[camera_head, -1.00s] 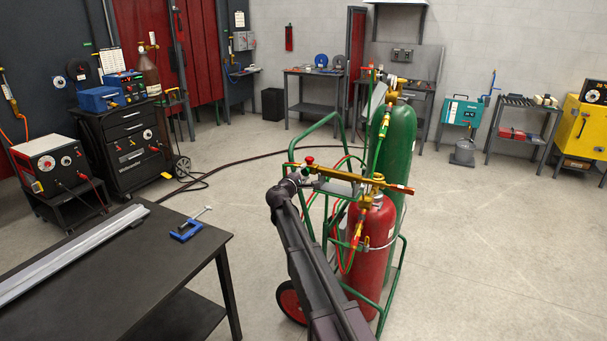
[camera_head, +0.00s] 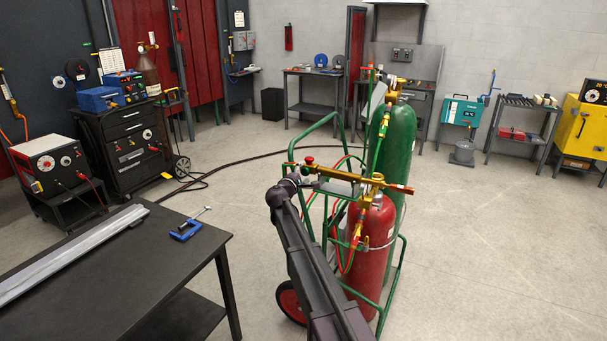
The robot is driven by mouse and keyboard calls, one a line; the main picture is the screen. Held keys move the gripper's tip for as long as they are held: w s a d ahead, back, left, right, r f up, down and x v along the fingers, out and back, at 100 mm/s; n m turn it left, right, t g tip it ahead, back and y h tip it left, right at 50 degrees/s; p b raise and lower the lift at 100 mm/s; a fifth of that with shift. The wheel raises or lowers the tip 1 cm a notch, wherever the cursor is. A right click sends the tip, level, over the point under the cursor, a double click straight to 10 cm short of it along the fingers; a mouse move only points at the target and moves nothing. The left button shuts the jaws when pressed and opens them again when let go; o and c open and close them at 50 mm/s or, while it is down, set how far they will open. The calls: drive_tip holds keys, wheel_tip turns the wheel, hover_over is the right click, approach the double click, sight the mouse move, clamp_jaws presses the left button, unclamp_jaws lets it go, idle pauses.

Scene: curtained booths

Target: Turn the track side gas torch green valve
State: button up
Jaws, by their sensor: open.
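The brass gas torch (camera_head: 358,177) lies across the top of the green cylinder cart (camera_head: 318,128), its red-tipped end pointing right. A red knob (camera_head: 309,160) stands at its left end. I cannot make out the green valve clearly; it is too small or hidden near the gripper. My dark arm reaches up from the bottom middle. My gripper (camera_head: 308,183) is at the torch's left end, just below the red knob. It is open, but its fingers are small, and I cannot tell whether they touch or surround a valve.
A red cylinder (camera_head: 372,240) and a green cylinder (camera_head: 398,140) stand on the cart, with hoses around them. A dark table (camera_head: 130,270) with a blue clamp (camera_head: 186,231) is at left. The floor (camera_head: 490,250) at right is clear.

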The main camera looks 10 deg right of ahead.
drive_tip(key=v, duration=1.2)
idle(0.3)
drive_tip(key=s+d+f+m+g+y+p, duration=0.1)
drive_tip(key=s+d+f+m+g, duration=0.45)
drive_tip(key=s, duration=0.35)
drive_tip(key=s+d+f+m+g+y+p, duration=0.1)
drive_tip(key=s+d+f+m+g, duration=0.4)
drive_tip(key=s, duration=0.3)
drive_tip(key=s+a+f+m+g+y, duration=0.1)
drive_tip(key=s+y, duration=0.3)
drive_tip(key=s, duration=0.5)
drive_tip(key=s+a+f+m+g+y, duration=0.2)
drive_tip(key=s+f+g+y, duration=0.1)
drive_tip(key=s, duration=0.6)
drive_tip(key=shift+s+f+y+p, duration=0.25)
drive_tip(key=shift+f+y+p, duration=0.1)
drive_tip(key=shift+f+y, duration=0.4)
